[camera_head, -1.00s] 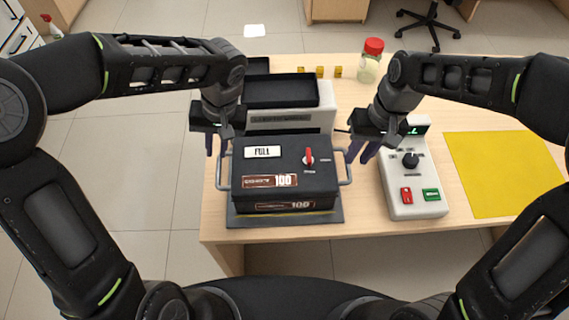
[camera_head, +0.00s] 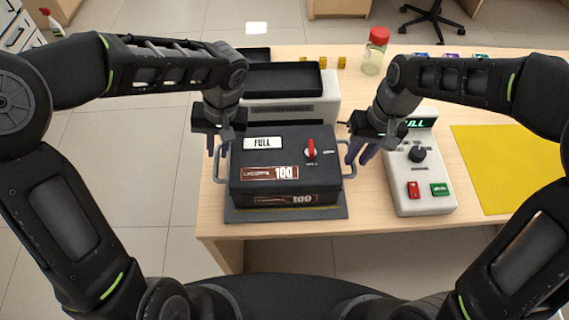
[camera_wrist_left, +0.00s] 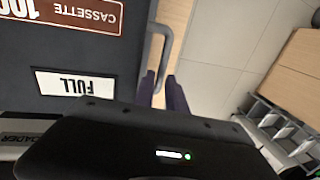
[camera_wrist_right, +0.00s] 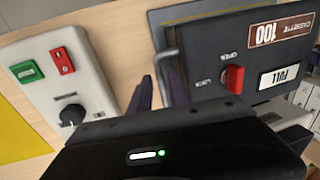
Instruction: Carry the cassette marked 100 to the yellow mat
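The black cassette marked 100 (camera_head: 252,172) stands on a dark plate (camera_head: 240,215), with a FULL label, a red knob (camera_head: 311,150) and a grey handle on each side. It also shows in the left wrist view (camera_wrist_left: 90,55) and right wrist view (camera_wrist_right: 275,55). The yellow mat (camera_head: 510,165) lies bare at the right. My left gripper (camera_head: 216,146) is open at the left handle (camera_wrist_left: 160,45), with slim fingers apart. My right gripper (camera_head: 362,153) is open beside the right handle (camera_wrist_right: 175,60). Neither visibly clasps a handle.
A white device with a FULL display (camera_head: 420,190) stands between cassette and mat. Behind the cassette is a pale loader with a black tray (camera_head: 283,78). A red-lidded jar (camera_head: 375,52), small yellow blocks (camera_head: 325,62) and coloured items (camera_head: 452,56) are at the back.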

